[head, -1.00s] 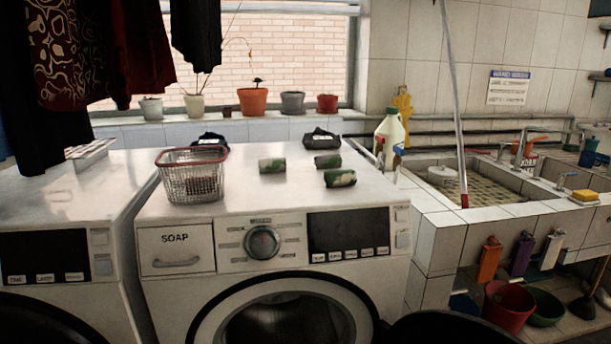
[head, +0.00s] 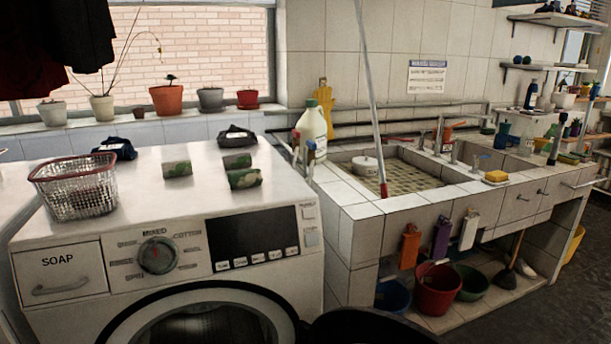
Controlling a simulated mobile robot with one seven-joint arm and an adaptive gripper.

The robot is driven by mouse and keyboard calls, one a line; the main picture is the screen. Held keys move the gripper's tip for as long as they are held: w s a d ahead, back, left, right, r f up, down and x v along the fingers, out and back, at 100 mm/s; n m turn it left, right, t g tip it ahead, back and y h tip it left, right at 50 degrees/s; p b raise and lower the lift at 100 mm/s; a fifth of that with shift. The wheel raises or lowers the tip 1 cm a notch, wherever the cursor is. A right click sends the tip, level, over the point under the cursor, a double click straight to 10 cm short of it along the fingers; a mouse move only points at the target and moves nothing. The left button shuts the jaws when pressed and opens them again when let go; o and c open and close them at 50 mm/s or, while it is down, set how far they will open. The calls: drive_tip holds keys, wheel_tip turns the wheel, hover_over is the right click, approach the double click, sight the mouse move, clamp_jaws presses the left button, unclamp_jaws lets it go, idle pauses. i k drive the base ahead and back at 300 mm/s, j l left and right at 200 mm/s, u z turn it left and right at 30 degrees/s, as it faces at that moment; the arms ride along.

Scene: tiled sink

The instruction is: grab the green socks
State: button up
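Several small rolled bundles with a green camouflage pattern, which look like the green socks, lie on top of the white washing machine (head: 120,225). One green bundle (head: 177,169) is at the left, one (head: 237,161) at the back right, and one (head: 244,179) at the front right. They lie close together but apart from the wire basket. My gripper is not in view.
A wire basket with a red rim (head: 75,188) stands on the machine's left. Dark folded cloths (head: 237,135) lie behind the bundles. A tiled sink (head: 400,205) adjoins at right, with a white jug (head: 311,122) and a leaning pole (head: 370,90). Floor shows at lower right.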

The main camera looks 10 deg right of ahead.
sight(247, 178)
drive_tip(key=i+j+u, duration=0.2)
drive_tip(key=i+u, duration=0.55)
drive_tip(key=i, duration=0.2)
